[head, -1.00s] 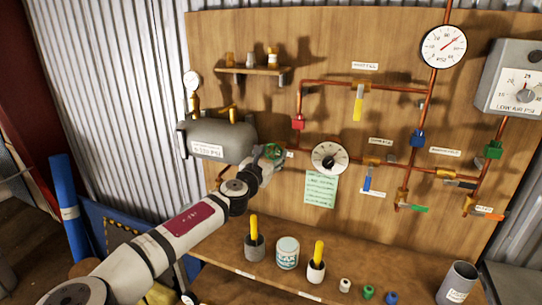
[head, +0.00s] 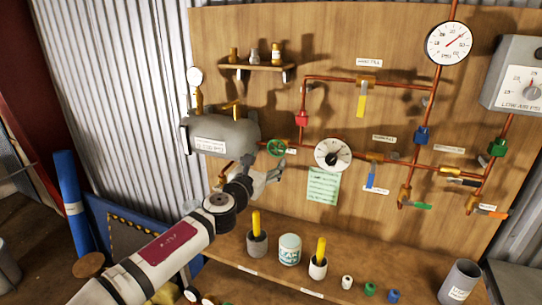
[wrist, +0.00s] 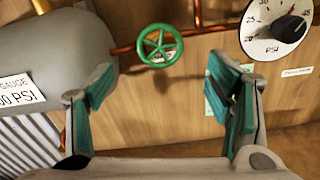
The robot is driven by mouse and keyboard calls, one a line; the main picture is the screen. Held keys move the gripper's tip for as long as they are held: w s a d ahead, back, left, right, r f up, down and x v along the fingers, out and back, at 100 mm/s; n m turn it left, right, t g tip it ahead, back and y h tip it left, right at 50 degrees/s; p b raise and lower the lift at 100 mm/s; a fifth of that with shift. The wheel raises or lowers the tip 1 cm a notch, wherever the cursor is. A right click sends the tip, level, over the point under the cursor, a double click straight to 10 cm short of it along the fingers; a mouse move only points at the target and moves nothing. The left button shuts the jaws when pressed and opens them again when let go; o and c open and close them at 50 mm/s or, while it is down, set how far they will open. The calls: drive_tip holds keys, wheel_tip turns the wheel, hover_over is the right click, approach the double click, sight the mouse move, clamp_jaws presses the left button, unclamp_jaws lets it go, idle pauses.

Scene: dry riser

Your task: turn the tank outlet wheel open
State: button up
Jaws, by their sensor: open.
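The green tank outlet wheel (head: 277,148) sits on the copper pipe just right of the grey tank (head: 222,135). In the wrist view the green wheel (wrist: 160,45) shows whole, with its spokes facing me, beyond and above the fingertips. My gripper (head: 262,178) is just below the wheel in the head view. In the wrist view my gripper (wrist: 158,85) is open, with its teal-padded fingers wide apart and nothing between them. The fingers do not appear to touch the wheel.
A round dial (head: 332,155) is right of the wheel, with a green note (head: 322,187) below it. Copper pipes with coloured valve handles cover the board farther right. Below, a shelf bears cups and a jar (head: 289,249).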

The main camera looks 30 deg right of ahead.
drive_tip(key=shift+v, duration=2.4)
